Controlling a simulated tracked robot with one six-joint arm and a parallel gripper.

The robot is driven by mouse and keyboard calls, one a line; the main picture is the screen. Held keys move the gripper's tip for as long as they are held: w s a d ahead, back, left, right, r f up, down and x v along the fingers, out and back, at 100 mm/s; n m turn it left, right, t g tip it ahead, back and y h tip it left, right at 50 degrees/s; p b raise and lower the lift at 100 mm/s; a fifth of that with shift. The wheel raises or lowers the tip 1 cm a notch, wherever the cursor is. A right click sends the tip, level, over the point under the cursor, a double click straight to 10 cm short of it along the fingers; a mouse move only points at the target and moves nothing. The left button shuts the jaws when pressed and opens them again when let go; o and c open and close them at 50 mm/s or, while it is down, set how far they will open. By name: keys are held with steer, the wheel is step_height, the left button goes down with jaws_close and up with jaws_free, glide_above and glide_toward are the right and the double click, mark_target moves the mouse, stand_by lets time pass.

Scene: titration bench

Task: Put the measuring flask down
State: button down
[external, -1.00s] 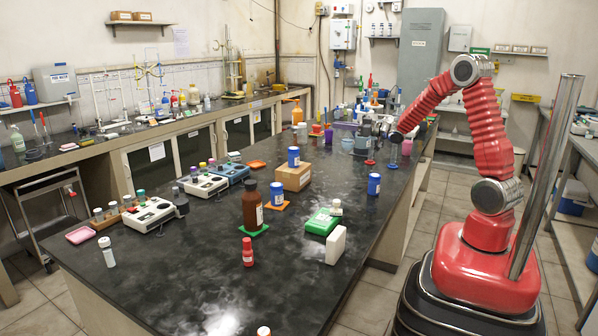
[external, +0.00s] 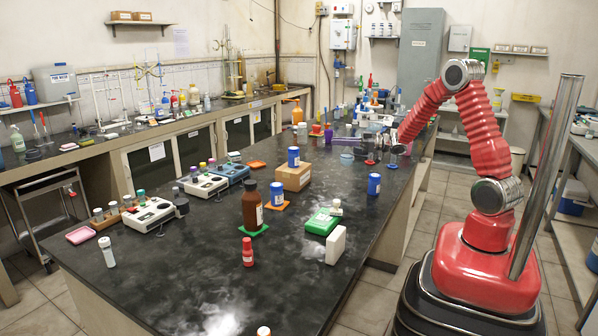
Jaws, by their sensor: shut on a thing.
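My gripper (external: 379,146) is at the far right part of the dark bench, low over the bench top. Its jaws are shut on the measuring flask, which is small, clear and hard to make out at this distance. The arm and the crowded glassware hide much of the flask. I cannot tell whether its base touches the bench.
Bottles and racks crowd the bench's far end. A blue-grey dish (external: 347,158) lies left of my gripper. The bench's front middle is mostly clear.

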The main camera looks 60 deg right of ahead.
steer(key=shift+f, duration=2.35)
steer(key=shift+f, duration=1.85)
steer(key=shift+f, duration=0.15)
steer(key=c, duration=1.7)
jaws_free()
